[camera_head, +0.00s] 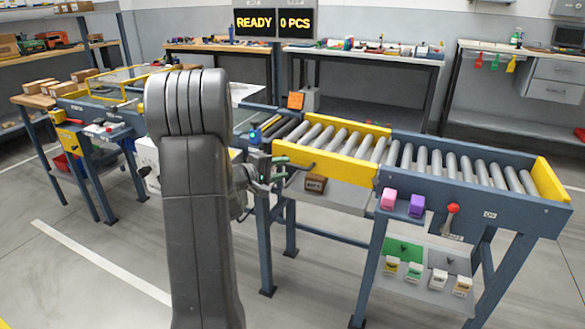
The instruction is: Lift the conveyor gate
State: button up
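The conveyor gate appears to be the roller section with yellow side rails (325,161) in the middle of the roller line. It lies level between the dark rollers on its left and the blue-framed section on its right. My gripper (268,170), dark with green parts, is just right of my arm, by the left end of the near yellow rail. A dark curved piece, perhaps a handle, shows beside it. I cannot tell whether the gripper touches it, or how far the fingers are apart. My arm hides the conveyor behind it.
A sign (275,22) reads "READY" and "0 PCS". Benches line the back wall. Floor is clear at the front left.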

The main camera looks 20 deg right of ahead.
aim_at(291, 166)
jog(key=x, duration=0.5)
grip_shut()
